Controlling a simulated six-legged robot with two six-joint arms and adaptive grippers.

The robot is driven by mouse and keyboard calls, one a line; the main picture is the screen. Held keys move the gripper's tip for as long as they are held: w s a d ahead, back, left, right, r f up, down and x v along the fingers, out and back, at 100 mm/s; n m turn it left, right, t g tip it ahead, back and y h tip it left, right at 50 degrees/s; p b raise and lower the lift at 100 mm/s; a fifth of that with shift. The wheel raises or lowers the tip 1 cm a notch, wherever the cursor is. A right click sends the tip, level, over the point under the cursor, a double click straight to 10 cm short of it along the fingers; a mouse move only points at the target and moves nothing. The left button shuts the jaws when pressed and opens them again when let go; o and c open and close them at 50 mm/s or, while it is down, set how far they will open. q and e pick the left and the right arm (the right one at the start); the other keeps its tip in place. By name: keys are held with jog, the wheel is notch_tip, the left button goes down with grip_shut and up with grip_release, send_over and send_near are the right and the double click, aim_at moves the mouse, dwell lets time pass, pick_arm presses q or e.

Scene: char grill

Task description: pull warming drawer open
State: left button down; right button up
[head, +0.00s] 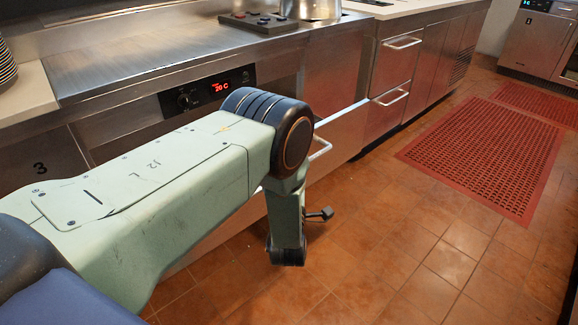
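The warming drawer (342,135) is the low steel front below the panel with the red "20 C" display. Its bright top edge shows to the right of my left arm, and my arm covers most of its front. My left forearm hangs down in front of the drawer. A small dark part, seemingly of my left gripper (321,213), sticks out to the right, below the handle and apart from its visible end. My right gripper is out of view.
The control panel (208,91) sits above the drawer, under the steel counter (150,55). Cabinets with two pale handles (402,43) stand to the right. Red perforated mats (490,155) lie on the tiled floor (400,230), which is clear in front of the drawer's right side.

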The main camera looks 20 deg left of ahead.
pick_arm(q)
jog(key=c, duration=1.3)
grip_release()
jog(key=shift+d, duration=0.1)
jog(key=v, duration=1.2)
